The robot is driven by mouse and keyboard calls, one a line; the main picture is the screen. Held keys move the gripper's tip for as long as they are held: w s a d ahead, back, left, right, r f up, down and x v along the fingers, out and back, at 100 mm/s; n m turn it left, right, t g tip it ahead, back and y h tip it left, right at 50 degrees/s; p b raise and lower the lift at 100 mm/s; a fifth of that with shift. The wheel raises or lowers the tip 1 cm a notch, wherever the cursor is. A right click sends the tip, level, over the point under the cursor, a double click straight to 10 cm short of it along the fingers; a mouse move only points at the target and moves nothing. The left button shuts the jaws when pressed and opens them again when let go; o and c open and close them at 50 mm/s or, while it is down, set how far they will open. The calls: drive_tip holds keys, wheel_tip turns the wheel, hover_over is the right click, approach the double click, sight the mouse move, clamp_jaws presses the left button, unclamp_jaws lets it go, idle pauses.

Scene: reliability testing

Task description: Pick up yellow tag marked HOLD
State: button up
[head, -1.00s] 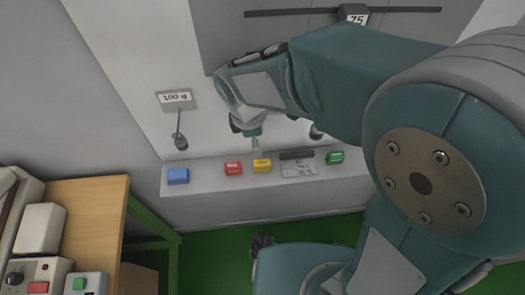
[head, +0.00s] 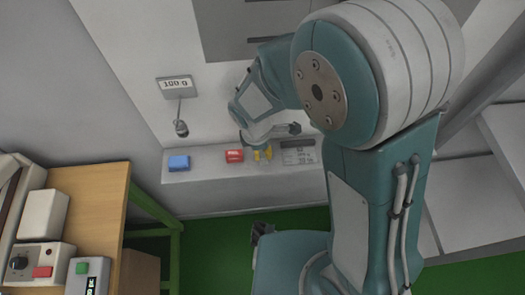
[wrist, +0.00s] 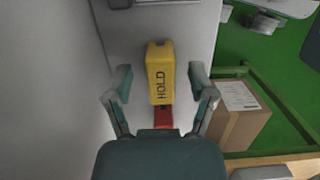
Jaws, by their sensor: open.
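The yellow tag (wrist: 160,75) marked HOLD stands out in the wrist view as a small block on the light ledge (wrist: 190,30). In the head view the yellow tag (head: 257,155) is partly hidden by my gripper (head: 262,151). In the wrist view my gripper (wrist: 160,85) is open, with one finger on each side of the tag. A gap shows between each finger and the tag. I cannot tell how far the fingertips are above the ledge.
A red tag (head: 234,156) lies just left of the yellow one, and a blue tag (head: 178,163) farther left. A grey labelled plate (head: 299,156) lies to the right. A hanging hook (head: 181,127) under a 100 g sign (head: 175,84) is at upper left. A cardboard box (wrist: 240,115) stands below the ledge.

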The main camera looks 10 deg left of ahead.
clamp_jaws()
drive_tip(key=shift+r, duration=0.15)
